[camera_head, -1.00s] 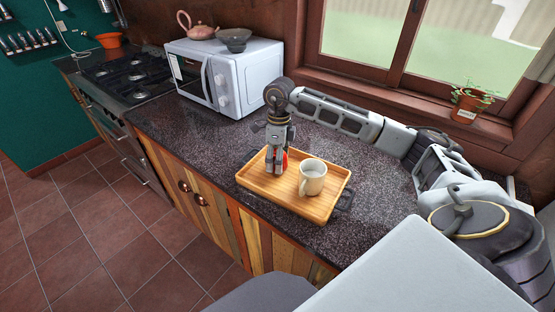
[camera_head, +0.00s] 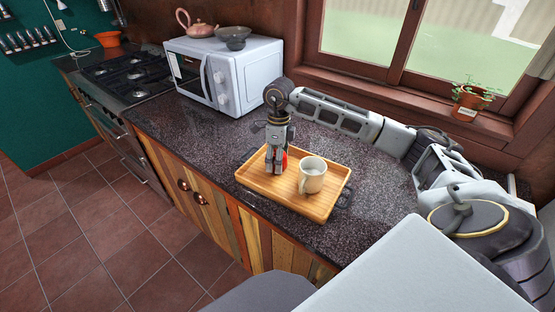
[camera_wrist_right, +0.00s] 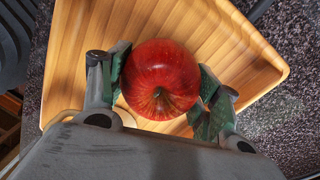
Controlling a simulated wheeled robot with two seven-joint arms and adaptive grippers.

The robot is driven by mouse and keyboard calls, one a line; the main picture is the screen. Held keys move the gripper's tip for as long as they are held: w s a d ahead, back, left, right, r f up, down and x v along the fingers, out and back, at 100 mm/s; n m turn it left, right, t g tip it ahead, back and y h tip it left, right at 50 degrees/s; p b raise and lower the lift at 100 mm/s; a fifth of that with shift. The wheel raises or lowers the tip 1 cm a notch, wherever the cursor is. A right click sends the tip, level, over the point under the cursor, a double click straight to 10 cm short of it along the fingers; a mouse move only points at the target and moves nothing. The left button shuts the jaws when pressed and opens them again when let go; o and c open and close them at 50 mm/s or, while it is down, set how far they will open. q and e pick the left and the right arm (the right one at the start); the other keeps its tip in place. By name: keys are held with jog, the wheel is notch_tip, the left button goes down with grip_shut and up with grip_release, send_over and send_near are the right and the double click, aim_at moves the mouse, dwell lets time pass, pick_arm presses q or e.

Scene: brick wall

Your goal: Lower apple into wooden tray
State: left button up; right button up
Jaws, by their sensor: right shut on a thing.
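The wooden tray (camera_head: 316,208) lies on the dark stone counter, with dark handles at its ends. It also fills much of the right wrist view (camera_wrist_right: 254,48). My right gripper (camera_head: 277,169) points down over the left part of the tray. It is shut on the red apple (camera_wrist_right: 160,78), with one finger on each side. In the head view the apple is mostly hidden behind the fingers; only a bit of red shows. Whether the apple touches the tray floor I cannot tell. A white mug (camera_head: 312,176) stands in the tray, right of the gripper. My left gripper is not in view.
A white microwave (camera_head: 240,75) stands behind the tray to the left, with a teapot (camera_head: 197,24) and a bowl (camera_head: 233,38) on top. A stove (camera_head: 125,75) is farther left. A potted plant (camera_head: 468,100) sits on the windowsill. Bare counter (camera_head: 210,140) lies left of the tray.

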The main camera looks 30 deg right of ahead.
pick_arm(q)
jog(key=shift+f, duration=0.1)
pick_arm(e)
jog(key=shift+f, duration=0.1)
jog(key=o, duration=1.2)
